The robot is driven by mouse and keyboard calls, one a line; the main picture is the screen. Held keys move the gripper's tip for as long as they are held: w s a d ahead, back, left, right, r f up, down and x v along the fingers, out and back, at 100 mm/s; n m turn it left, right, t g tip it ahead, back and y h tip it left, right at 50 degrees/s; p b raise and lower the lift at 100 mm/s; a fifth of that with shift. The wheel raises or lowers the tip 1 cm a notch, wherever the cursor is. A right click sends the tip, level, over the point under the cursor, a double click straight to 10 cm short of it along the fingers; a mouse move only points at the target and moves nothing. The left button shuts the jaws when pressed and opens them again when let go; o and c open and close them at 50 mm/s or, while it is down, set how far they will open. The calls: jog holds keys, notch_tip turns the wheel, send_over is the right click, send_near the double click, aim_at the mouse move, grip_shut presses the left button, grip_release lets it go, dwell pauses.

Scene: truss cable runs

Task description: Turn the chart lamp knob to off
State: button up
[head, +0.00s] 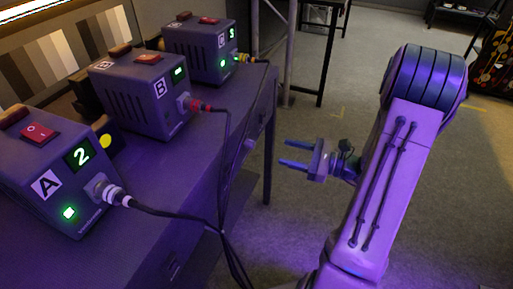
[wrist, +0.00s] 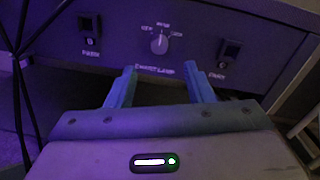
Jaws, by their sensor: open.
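The chart lamp knob (wrist: 159,43) is a small pale round knob on the dark front panel of the desk. Its label, CHART LAMP, is below it, and small position words sit around its top, too small to read surely. Its pointer seems to face upward; the exact setting is unclear. My gripper (wrist: 160,68) is open and empty, its two blue fingers spread either side of the knob's line, with the tips below the knob in the picture and apart from it. In the head view my gripper (head: 284,153) points left toward the desk front, where a small round knob (head: 250,144) shows.
Rocker switches stand on the panel left (wrist: 90,32) and right (wrist: 228,52) of the knob. Boxes A (head: 50,170), B (head: 140,95) and C (head: 205,50) sit on the desk. Their cables (head: 225,190) hang over the front edge.

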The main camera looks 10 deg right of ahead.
aim_at(255, 144)
jog(key=b+x, duration=0.1)
jog(key=x, duration=0.9)
jog(key=shift+a, duration=0.1)
jog(key=shift+b, duration=0.3)
jog(key=c, duration=1)
